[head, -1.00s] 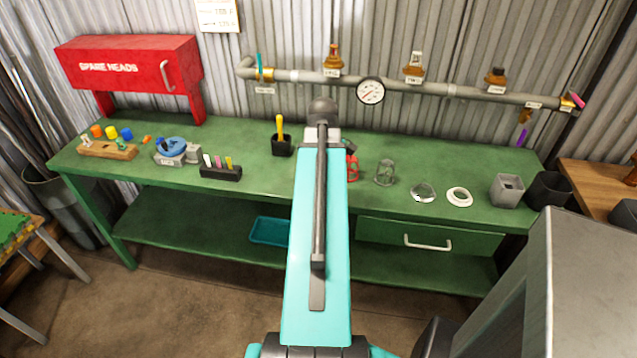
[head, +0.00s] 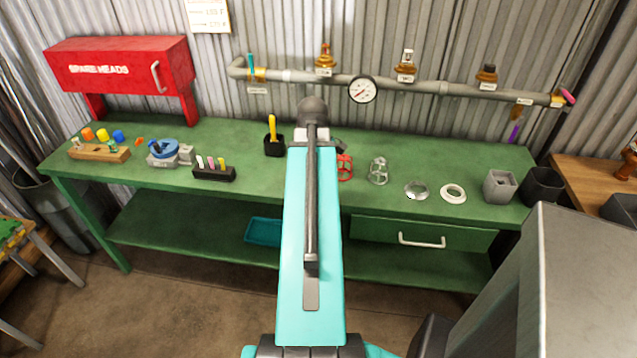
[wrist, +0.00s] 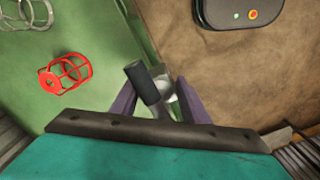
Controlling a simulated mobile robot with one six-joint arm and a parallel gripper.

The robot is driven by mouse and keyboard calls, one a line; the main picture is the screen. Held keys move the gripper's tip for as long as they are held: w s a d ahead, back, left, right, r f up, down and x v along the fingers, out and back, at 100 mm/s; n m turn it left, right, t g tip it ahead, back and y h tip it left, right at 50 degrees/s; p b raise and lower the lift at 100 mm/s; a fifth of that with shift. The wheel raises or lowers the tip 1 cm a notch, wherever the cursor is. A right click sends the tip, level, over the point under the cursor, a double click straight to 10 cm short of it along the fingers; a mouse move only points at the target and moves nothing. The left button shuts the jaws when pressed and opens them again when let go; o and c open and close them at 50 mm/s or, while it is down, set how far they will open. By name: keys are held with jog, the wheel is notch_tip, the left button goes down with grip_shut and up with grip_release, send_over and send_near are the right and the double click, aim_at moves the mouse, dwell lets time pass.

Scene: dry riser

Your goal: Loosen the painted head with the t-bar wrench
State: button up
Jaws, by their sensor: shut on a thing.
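In the wrist view my gripper (wrist: 157,103) has its purple fingers closed around a tool with a dark cylindrical grip and a pale metal part, apparently the t-bar wrench (wrist: 143,83). In the head view my own arm hides the gripper and the tool. Three heads stand upright on the wall pipe: a brass-orange left one (head: 325,57), a middle one with a whitish top (head: 404,66) and a darker right one (head: 487,77). I cannot tell for sure which is the painted one. The gripper is well apart from the pipe, above the bench's front edge and floor.
A gauge (head: 363,90) hangs on the pipe. A red spare-heads cabinet (head: 120,72) stands at back left.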

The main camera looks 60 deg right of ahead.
jog(key=w+a+r+n, duration=0.1)
jog(key=w+a+n, duration=0.1)
jog(key=w+a, duration=0.95)
jog(key=w+a+r+n, duration=0.2)
jog(key=w+a, duration=0.6)
jog(key=w, duration=0.7)
jog(key=w+a+r+n, duration=0.1)
jog(key=w+a, duration=0.4)
jog(key=a, duration=0.9)
jog(key=w+a+r+n, duration=0.1)
jog(key=w+a+n, duration=0.2)
jog(key=a, duration=1.2)
jog(key=w, duration=0.3)
jog(key=shift+w+a+n, duration=0.2)
jog(key=shift+a+n, duration=0.05)
jog(key=shift+n, duration=0.15)
